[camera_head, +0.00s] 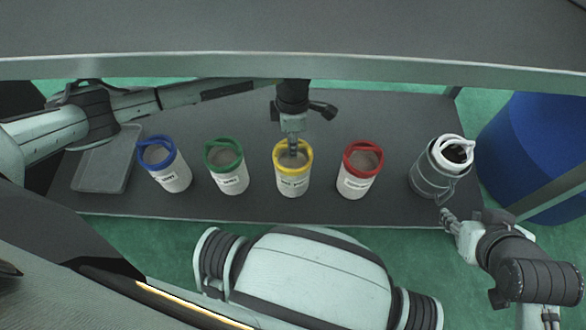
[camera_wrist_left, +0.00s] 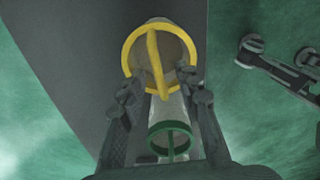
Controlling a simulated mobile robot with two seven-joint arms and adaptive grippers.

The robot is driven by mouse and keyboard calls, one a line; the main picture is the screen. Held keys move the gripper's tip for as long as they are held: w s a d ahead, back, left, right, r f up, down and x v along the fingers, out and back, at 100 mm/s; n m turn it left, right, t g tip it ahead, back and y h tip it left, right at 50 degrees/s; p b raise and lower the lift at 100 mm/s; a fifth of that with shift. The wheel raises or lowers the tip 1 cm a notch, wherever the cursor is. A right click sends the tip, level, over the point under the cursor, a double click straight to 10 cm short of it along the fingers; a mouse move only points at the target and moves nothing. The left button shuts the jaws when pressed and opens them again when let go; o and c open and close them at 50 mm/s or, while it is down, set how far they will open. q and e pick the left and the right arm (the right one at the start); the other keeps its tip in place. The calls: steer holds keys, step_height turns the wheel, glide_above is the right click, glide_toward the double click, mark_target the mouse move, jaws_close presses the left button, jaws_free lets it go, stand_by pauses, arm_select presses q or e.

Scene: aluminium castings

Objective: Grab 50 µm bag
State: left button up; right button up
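Several white cylinders with coloured rims stand in a row on the dark lower shelf: blue (camera_head: 168,175), green (camera_head: 232,180), yellow (camera_head: 294,186), red (camera_head: 355,185). My left gripper (camera_head: 293,146) points down over the yellow one. In the left wrist view its fingers (camera_wrist_left: 160,90) are apart, with the yellow rim and handle (camera_wrist_left: 155,62) just beyond them. My right gripper (camera_head: 447,217) is by the shelf's front right corner, its opening unclear.
A clear shallow tray (camera_head: 98,187) lies at the shelf's left end. A grey upper surface with a metal edge (camera_head: 400,68) overhangs the row. A blue drum (camera_head: 540,150) stands at the right. The green-rimmed cylinder (camera_wrist_left: 172,133) shows low in the left wrist view.

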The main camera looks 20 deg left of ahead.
arm_select(q)
step_height(320, 180, down, 2)
steer(key=shift+f, duration=0.1)
jaws_close()
steer(key=shift+w, duration=0.1)
stand_by(0.4)
